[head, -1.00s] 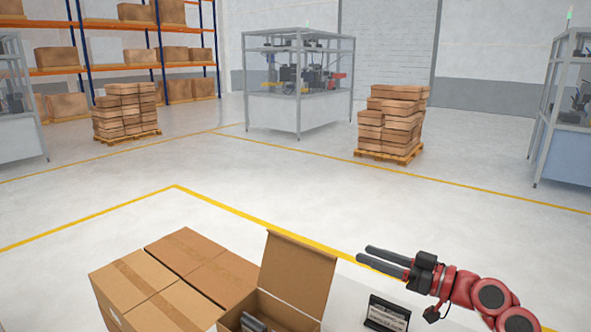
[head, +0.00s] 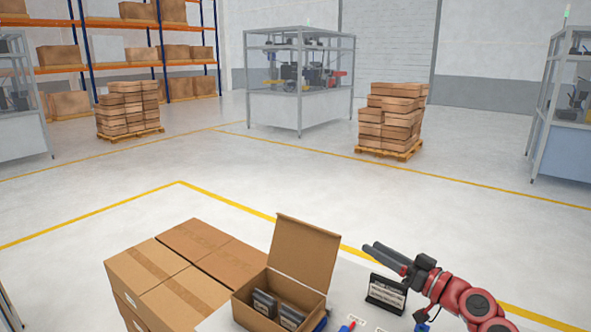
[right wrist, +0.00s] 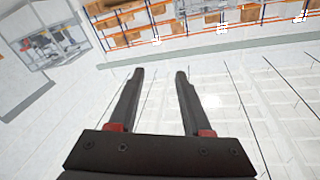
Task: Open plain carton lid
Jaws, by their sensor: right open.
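The plain brown carton (head: 240,311) stands open on the table at the lower middle of the head view. Its lid (head: 305,250) is raised, tilted a little back from upright. Several dark packaged items (head: 265,303) stand inside the carton. My right gripper (head: 384,255) is to the right of the lid, apart from it, pointing left and away. In the right wrist view its two fingers (right wrist: 158,75) are spread with nothing between them. My left gripper does not show in the head view.
Taped brown boxes (head: 165,275) are stacked left of the carton. A small black sign (head: 386,294) stands right of it, below my right gripper. Blue and red items (head: 346,326) lie at the front. Open floor (head: 250,170) lies beyond, with pallets farther off.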

